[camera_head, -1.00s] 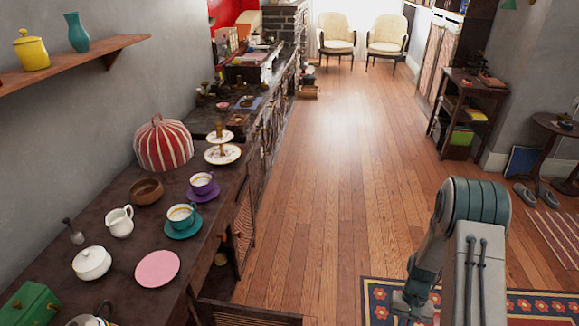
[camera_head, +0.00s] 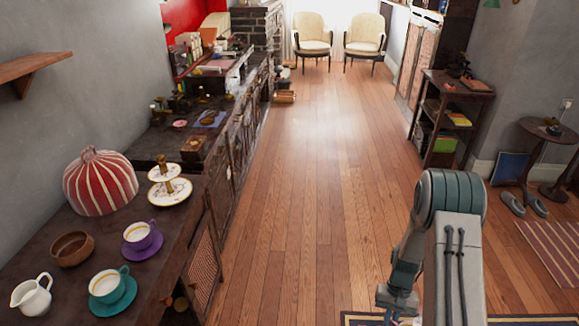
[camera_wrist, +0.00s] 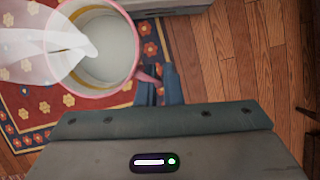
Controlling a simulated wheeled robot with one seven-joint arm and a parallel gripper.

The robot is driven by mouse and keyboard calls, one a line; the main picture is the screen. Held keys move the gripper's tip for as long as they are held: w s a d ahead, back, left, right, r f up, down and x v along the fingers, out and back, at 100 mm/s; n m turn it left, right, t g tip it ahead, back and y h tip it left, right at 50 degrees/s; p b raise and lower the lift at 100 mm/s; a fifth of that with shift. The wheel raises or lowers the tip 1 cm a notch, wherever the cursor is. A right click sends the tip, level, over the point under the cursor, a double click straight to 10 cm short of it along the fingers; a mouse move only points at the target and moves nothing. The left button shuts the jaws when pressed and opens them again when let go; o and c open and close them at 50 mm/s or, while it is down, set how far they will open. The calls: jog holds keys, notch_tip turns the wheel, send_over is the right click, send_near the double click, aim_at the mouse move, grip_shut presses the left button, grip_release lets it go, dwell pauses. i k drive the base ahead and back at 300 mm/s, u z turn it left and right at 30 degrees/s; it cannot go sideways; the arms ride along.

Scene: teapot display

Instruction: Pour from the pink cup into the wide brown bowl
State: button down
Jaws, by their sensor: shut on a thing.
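The pink cup (camera_wrist: 135,48) is seen from above at the upper left of the wrist view. My gripper (camera_wrist: 158,88) is shut on its handle. A pale liquid or pale inside shows in the cup, and a translucent whitish shape covers its left part. The wide brown bowl (camera_head: 72,249) stands on the dark sideboard at the left of the head view, below the striped dome. Its inside looks empty. My arm is at the lower right of the head view, over the floor and well apart from the bowl. The cup is not clear there.
Near the bowl stand a white jug (camera_head: 32,296), a teal cup (camera_head: 106,284), a purple-saucer cup (camera_head: 140,236), a red striped dome (camera_head: 100,182) and a tiered stand (camera_head: 168,188). The wooden floor (camera_head: 310,200) in the middle is clear. A shelf (camera_head: 40,68) juts from the left wall.

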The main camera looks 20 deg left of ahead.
aim_at(71, 248)
jog(key=i, duration=2.45)
jog(key=u, duration=3.75)
jog(key=i, duration=0.25)
